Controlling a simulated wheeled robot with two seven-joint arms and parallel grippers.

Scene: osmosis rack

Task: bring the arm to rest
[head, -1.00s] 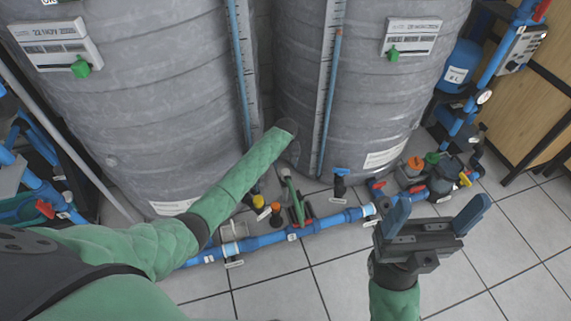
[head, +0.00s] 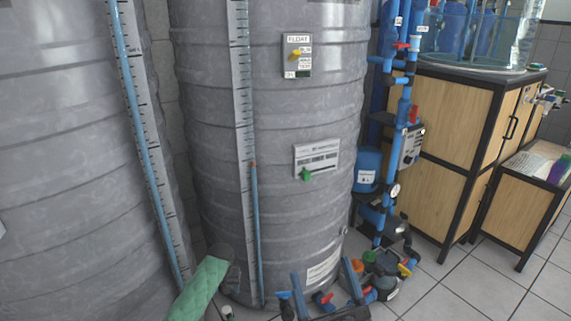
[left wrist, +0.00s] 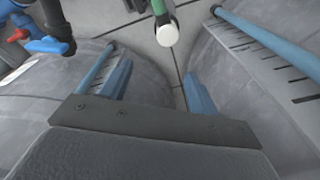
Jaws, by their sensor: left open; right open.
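My right gripper (head: 325,285) is at the bottom of the head view, with two blue fingers spread and nothing between them. In the left wrist view my left gripper (left wrist: 158,85) has two blue fingers apart and empty, between two curved grey tank walls.
A second grey tank (head: 70,170) stands at the left. Blue pipes (head: 398,130) and valves (head: 372,262) stand right of the tanks. A wooden cabinet (head: 440,140) is further right. Free tiled floor (head: 470,295) lies at the lower right. A blue-handled valve (left wrist: 48,45) is near the left gripper.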

